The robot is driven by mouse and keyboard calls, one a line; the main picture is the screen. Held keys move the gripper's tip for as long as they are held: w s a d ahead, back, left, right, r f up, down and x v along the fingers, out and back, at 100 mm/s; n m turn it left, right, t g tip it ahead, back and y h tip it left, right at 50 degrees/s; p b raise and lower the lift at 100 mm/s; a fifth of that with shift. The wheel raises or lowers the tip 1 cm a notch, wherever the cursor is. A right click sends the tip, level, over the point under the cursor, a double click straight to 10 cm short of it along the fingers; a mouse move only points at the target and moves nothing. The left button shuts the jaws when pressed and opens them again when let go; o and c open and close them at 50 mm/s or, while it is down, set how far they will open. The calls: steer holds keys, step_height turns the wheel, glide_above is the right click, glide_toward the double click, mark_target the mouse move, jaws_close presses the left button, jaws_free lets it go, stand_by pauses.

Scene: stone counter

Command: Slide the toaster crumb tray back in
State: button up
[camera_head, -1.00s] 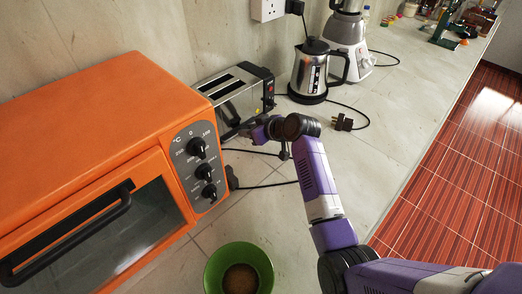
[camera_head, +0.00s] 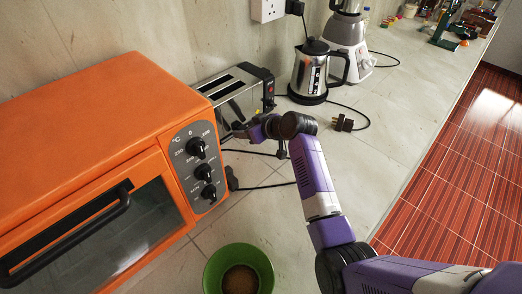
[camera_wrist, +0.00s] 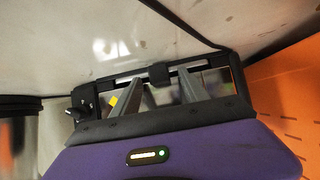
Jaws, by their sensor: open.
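The toaster (camera_head: 232,98) is shiny metal with black ends and two top slots, standing against the wall beside the orange oven. My gripper (camera_head: 238,132) is at the lower front of the toaster, and its fingertips are hard to make out there. In the wrist view my gripper (camera_wrist: 158,82) has two grey fingers spread apart, with nothing visibly held between them. They point at the toaster's dark-framed, shiny side (camera_wrist: 215,84), close in front of it; contact cannot be told. The crumb tray cannot be made out with certainty.
The orange oven (camera_head: 90,130) stands close on the left. A green bowl (camera_head: 212,272) is in front. A kettle (camera_head: 309,72) and a blender (camera_head: 346,40) stand to the right.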

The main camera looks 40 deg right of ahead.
steer(key=shift+v, duration=3.9)
steer(key=shift+w+r, duration=0.1)
step_height(320, 180, up, 6)
steer(key=s+d+m+t+h, duration=0.2)
steer(key=d+m+t+h, duration=0.1)
steer(key=t+h, duration=0.15)
steer(key=s+a+f+n+y, duration=0.1)
steer(key=s+a, duration=0.7)
steer(key=s, duration=0.5)
steer(key=s+a+f+y, duration=0.1)
steer(key=s+a, duration=0.7)
steer(key=s, duration=0.5)
steer(key=s+a+f+n+y, duration=0.1)
steer(key=s+a+y, duration=0.1)
steer(key=s+a, duration=0.7)
steer(key=s+g, duration=0.1)
steer(key=s, duration=0.3)
steer(key=shift+s+n, duration=0.3)
steer(key=shift+s, duration=0.05)
steer(key=shift+a, duration=0.1)
